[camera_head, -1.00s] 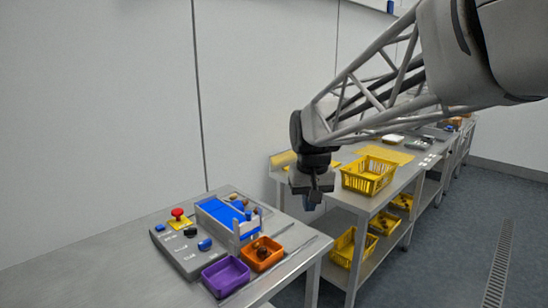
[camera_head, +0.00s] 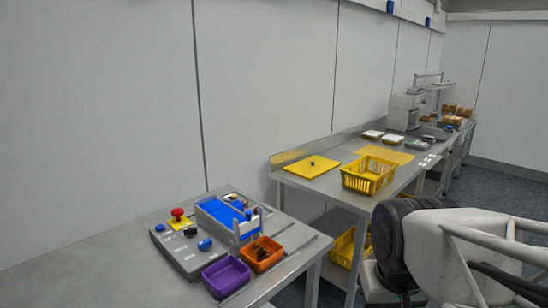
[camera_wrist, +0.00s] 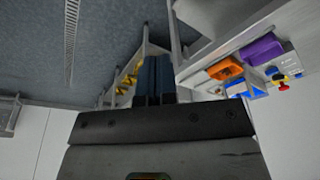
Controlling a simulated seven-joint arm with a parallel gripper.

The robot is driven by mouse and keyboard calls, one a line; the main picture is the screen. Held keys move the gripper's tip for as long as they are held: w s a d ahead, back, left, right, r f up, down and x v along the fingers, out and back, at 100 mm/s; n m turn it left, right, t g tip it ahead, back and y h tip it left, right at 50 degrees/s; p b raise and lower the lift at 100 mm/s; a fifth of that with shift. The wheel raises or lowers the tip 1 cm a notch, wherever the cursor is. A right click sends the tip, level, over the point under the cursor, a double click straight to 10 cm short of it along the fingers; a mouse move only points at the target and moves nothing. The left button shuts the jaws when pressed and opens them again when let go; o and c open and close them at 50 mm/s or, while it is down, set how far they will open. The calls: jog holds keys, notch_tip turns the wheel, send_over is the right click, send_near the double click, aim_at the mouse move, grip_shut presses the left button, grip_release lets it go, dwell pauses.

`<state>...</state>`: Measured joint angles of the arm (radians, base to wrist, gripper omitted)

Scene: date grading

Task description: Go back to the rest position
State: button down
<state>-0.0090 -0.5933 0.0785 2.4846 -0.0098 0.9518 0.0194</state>
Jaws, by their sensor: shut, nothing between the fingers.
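My gripper (camera_wrist: 154,98) shows in the wrist view with its two dark fingers together and nothing between them. It hangs in free air, apart from the benches. In the head view my arm is at the lower right, and I cannot make out the fingertips there. The near steel bench (camera_head: 95,262) holds a blue belt unit (camera_head: 218,212), an orange tray (camera_head: 268,266) with dark dates in it, and an empty purple tray (camera_head: 226,279). The trays also show upper right in the wrist view, orange (camera_wrist: 226,69) and purple (camera_wrist: 262,50).
A grey control box (camera_head: 180,252) with a red button (camera_head: 177,213) stands beside the belt. A second bench (camera_head: 340,182) carries a yellow basket (camera_head: 368,178) and a yellow board (camera_head: 312,167). My arm overlaps its lower right in the head view. Floor (camera_wrist: 110,35) shows in the wrist view.

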jog(key=shift+s+d+f, duration=0.15)
jog(key=shift+s+f, duration=0.2)
jog(key=shift+s, duration=0.3)
jog(key=shift+s+d+f, duration=0.1)
jog(key=shift+s+f, duration=0.2)
jog(key=shift+s, duration=0.3)
dwell(0.3)
